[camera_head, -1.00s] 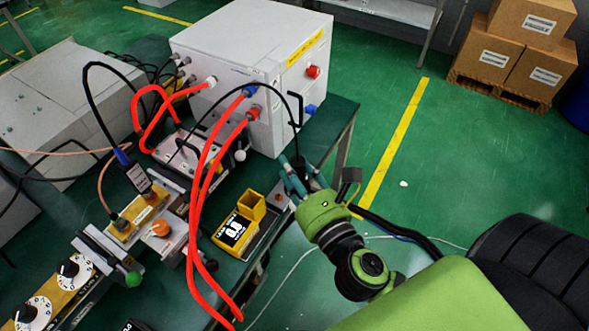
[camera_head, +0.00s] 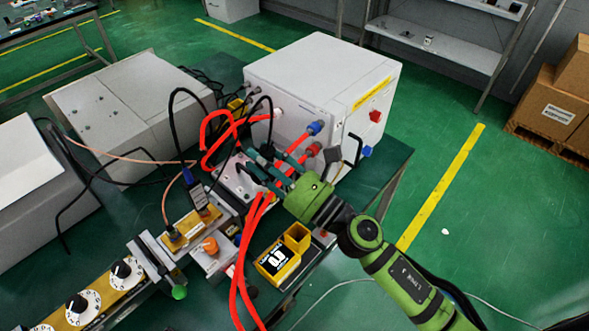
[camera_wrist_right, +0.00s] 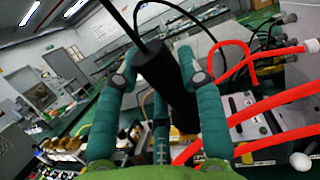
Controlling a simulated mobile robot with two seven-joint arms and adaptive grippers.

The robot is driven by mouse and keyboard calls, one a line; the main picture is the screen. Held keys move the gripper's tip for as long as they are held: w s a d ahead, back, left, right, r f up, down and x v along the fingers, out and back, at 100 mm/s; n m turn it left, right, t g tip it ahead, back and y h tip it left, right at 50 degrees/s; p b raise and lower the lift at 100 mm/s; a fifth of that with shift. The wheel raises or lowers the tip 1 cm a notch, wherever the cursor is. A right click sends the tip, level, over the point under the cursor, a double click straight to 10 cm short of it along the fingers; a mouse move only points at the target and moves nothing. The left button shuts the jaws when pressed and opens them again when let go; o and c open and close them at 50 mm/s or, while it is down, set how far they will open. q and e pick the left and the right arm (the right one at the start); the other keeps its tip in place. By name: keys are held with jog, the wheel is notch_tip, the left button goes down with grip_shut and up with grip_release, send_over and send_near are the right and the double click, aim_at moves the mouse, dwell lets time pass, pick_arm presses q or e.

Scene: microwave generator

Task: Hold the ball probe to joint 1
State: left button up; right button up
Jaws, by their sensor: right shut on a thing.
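My right gripper (camera_head: 272,168) has teal fingers and is shut on the black cylindrical handle of the ball probe (camera_wrist_right: 168,85). A thin black cable or rod leaves the handle's upper end in the right wrist view. The probe's ball tip cannot be made out. In the head view the gripper is in front of the white generator cabinet (camera_head: 310,85), over a small metal-topped unit (camera_head: 235,180). Red hoses join the cabinet at a blue-collared fitting (camera_head: 314,128) and a red-collared fitting (camera_head: 314,149). I cannot tell which joint is joint 1. My left gripper is not in view.
A yellow meter (camera_head: 278,262) showing 0.0 stands at the table's front. Loose red hoses (camera_head: 240,285) hang beside it. A waveguide bench with dials (camera_head: 120,270) lies at lower left. Black cables arch over the bench.

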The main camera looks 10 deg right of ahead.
jog(key=shift+w+a+r+n+g+y, duration=0.15)
jog(key=shift+a+r+n+g+y, duration=0.6)
jog(key=shift+a+r+y, duration=0.3)
pick_arm(q)
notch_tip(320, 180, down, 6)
jog(key=b, duration=0.6)
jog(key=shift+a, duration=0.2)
pick_arm(e)
notch_tip(320, 180, down, 9)
jog(key=shift+a+n+g+y, duration=0.25)
jog(key=shift+n+g+y, duration=0.1)
jog(key=shift+g+y, duration=0.1)
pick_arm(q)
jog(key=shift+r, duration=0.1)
pick_arm(e)
jog(key=shift+r, duration=0.2)
pick_arm(q)
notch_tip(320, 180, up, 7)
jog(key=p, duration=0.6)
jog(key=shift+p, duration=0.3)
pick_arm(e)
notch_tip(320, 180, up, 9)
jog(key=shift+f, duration=0.15)
